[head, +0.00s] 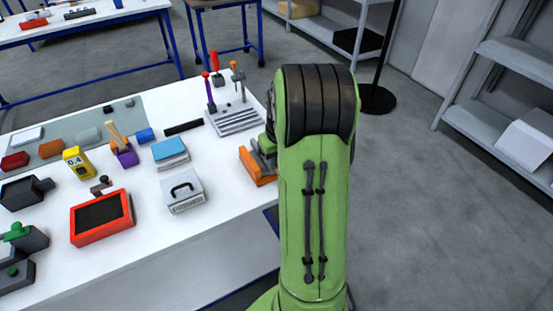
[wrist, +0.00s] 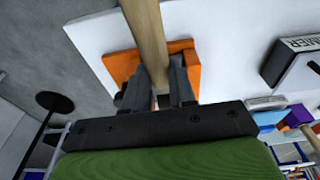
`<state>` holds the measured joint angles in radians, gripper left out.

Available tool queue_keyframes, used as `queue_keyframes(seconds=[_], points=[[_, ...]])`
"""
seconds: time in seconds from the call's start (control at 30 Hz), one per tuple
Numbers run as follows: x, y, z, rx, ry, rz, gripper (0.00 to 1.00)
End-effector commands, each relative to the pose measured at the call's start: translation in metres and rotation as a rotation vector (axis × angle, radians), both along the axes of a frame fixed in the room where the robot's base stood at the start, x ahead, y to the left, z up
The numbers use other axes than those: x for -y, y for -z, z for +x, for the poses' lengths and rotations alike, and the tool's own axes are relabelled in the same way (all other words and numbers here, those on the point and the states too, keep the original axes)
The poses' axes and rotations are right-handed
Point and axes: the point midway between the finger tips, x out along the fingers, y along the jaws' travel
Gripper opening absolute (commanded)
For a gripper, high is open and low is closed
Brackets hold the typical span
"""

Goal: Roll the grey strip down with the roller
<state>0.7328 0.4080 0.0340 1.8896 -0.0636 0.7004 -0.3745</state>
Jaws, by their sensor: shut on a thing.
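My gripper (wrist: 156,88) is shut on a pale wooden rod (wrist: 147,35), which runs between its two fingers and out of the top of the wrist view. Whether this rod is the roller's handle I cannot tell; no roller head shows. An orange block (wrist: 182,58) lies behind the fingers on the white table. In the head view the same orange block (head: 258,170) is at the table's right edge, partly hidden by my green arm, with my gripper (head: 264,148) just above it. I cannot make out the grey strip for certain.
The white table (head: 150,270) holds a rack with upright tools (head: 235,122), a dark strip (head: 183,127), a grey-white box with a black handle (head: 182,192), a blue-topped box (head: 170,152), a red-framed tray (head: 101,217) and a yellow meter (head: 76,162). Open floor lies right.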

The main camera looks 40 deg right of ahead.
Motion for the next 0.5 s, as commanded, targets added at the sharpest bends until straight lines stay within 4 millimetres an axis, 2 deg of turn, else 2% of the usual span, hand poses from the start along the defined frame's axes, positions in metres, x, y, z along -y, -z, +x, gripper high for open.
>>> queue_keyframes(seconds=[0.5], points=[[0.0021,-0.0017,0.0081,-0.002,-0.001,0.001,0.00]])
